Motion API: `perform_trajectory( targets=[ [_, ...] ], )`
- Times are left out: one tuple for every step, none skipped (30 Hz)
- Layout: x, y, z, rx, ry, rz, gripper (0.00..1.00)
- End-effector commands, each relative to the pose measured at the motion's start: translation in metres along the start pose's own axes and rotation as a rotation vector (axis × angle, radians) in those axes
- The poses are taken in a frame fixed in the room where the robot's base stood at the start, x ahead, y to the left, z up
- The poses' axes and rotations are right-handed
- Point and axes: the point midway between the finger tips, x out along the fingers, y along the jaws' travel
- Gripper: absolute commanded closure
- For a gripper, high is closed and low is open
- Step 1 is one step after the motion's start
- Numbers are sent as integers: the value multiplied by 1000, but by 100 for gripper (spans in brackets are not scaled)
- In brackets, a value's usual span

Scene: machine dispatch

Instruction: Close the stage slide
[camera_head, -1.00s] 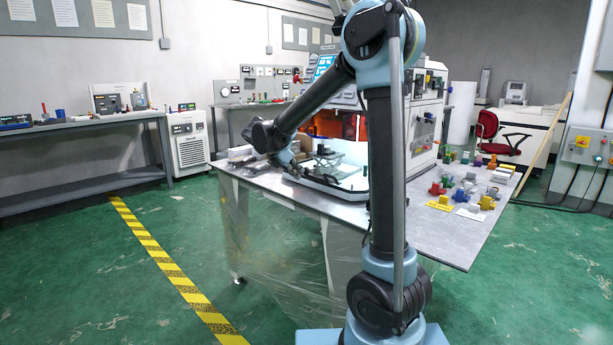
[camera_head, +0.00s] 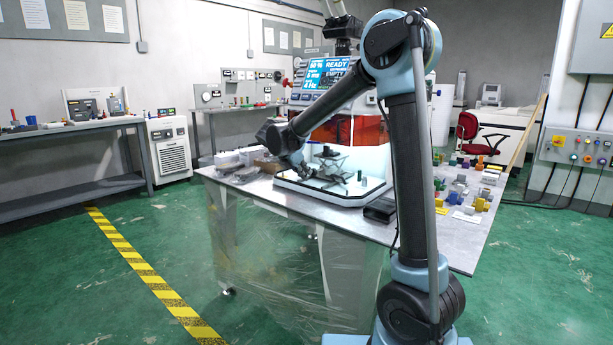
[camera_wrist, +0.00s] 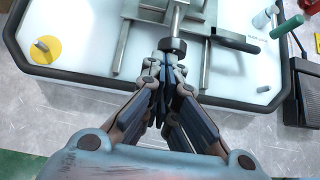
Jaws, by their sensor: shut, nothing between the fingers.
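The stage (camera_head: 336,163) is a grey metal mechanism on a white base plate with a dark rim (camera_head: 345,199), on the table in the head view. In the wrist view, its metal rails (camera_wrist: 122,47) run away from me, with a rod ending in a dark round knob (camera_wrist: 172,45) between them. My gripper (camera_wrist: 164,68) is shut and empty. Its fingertips are right at the near side of the knob; I cannot tell whether they touch it. In the head view, my gripper (camera_head: 303,168) is small, at the left of the stage. How far the slide stands out is unclear.
A yellow disc with a peg (camera_wrist: 43,50) lies at the plate's left, and a dark handle (camera_wrist: 236,43) reaches right. A black block (camera_head: 380,210) sits right of the plate. Several coloured parts (camera_head: 470,195) stand on the table's right. A screen (camera_head: 329,73) reads READY and EMPTY.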

Motion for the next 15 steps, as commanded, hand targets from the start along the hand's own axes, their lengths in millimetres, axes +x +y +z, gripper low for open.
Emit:
perform_trajectory(
  targets=[
    [3,0,5,3,-8,-3,100],
    [3,0,5,3,-8,-3,100],
    [3,0,5,3,-9,-3,100],
    [3,0,5,3,-9,-3,100],
    [3,0,5,3,-9,-3,100],
    [2,0,5,3,-10,-4,100],
    [2,0,5,3,-10,-4,100],
    [2,0,4,3,-10,-4,100],
    [0,0,3,3,-10,-4,100],
    [-1,0,2,3,-10,-4,100],
    [-3,0,0,3,-10,-4,100],
    [-6,1,-3,3,-9,-4,100],
    [-8,2,-6,3,-8,-3,100],
    [-11,2,-9,4,-7,-3,100],
    [-15,3,-14,4,-6,-3,100]
  ],
)
